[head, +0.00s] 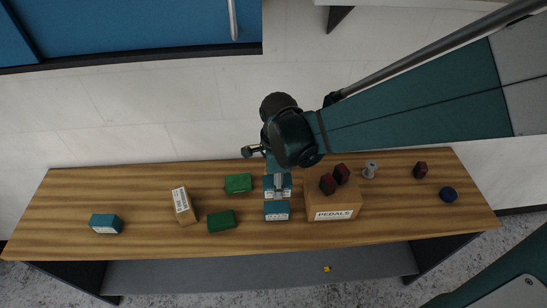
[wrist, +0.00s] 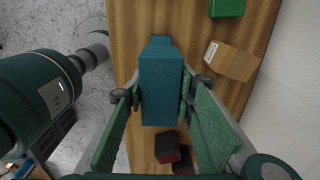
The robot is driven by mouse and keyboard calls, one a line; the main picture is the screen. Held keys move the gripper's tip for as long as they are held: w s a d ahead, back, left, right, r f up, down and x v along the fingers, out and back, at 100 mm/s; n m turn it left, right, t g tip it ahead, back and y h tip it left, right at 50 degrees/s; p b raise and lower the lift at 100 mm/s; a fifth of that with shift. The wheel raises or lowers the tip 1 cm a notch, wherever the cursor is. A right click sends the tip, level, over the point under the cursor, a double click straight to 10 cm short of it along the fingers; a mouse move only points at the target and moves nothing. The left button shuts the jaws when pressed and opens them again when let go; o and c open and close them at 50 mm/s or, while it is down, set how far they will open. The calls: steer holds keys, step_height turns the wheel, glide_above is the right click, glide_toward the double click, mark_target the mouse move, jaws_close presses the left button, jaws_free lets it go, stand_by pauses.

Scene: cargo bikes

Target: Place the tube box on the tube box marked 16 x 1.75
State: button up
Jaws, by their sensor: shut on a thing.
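My gripper (head: 279,181) is shut on a teal tube box (head: 270,184), above the middle of the bench. In the wrist view, the held box (wrist: 161,92) sits between the two fingers of my gripper (wrist: 162,100). Another teal tube box (head: 277,209) with a white label is just in front of the held one in the head view. Part of it shows beyond the held box in the wrist view (wrist: 160,41); whether they touch is unclear. A third teal box (head: 105,223) with a label lies at the bench's left end. The size markings are too small to read.
On the wooden bench (head: 65,205), the brown PEDALS box (head: 335,202) carries two dark red blocks, close right of the teal boxes. Green boxes (head: 238,183) (head: 221,221) and a tan labelled box (head: 183,205) stand left. A grey part, red block and blue roll lie right.

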steer(key=shift+f, duration=2.05)
steer(key=shift+f, duration=0.1)
steer(key=shift+f, duration=1.95)
steer(key=shift+f+b, duration=0.2)
steer(key=shift+b, duration=0.15)
steer(key=o, duration=1)
steer(key=shift+c, duration=0.2)
steer(key=shift+r, duration=0.2)
steer(key=shift+r+p, duration=0.5)
steer(key=shift+r, duration=5.5)
steer(key=shift+d+r, duration=0.1)
